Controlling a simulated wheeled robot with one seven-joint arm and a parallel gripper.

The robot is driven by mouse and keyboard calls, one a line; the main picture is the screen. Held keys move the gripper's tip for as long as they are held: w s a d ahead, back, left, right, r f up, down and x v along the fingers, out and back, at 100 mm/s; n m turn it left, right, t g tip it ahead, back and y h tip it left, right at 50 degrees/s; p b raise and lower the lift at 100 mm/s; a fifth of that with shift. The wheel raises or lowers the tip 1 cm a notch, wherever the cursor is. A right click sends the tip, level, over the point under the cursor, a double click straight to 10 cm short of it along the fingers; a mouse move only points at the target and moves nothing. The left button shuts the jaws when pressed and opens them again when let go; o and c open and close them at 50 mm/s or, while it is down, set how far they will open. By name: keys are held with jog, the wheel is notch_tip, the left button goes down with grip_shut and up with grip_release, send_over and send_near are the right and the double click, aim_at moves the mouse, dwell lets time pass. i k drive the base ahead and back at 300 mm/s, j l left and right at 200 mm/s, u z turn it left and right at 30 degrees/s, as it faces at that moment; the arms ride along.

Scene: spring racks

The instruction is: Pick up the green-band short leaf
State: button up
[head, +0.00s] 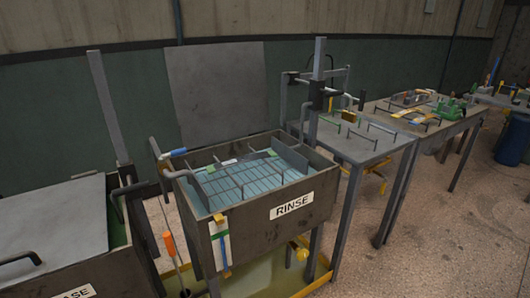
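I cannot clearly make out the green-band short leaf. On the far work table at the right, a green piece (450,109) lies among small yellow and grey items, too small to identify. A small green patch (271,152) also shows at the back of the open rinse tank. My gripper is not in view.
The rinse tank (262,228) holds blue liquid and a wire rack (232,182), with a grey post behind. A lidded tank (50,232) stands at the left. A grey table (345,150) with wire handles stands behind the rinse tank. Speckled floor is open at the right.

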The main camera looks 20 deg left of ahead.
aim_at(211, 169)
jog(key=u, duration=0.45)
jog(key=i+u, duration=0.45)
jog(key=i+l+u, duration=0.25)
jog(key=u, duration=0.2)
jog(key=i, duration=0.1)
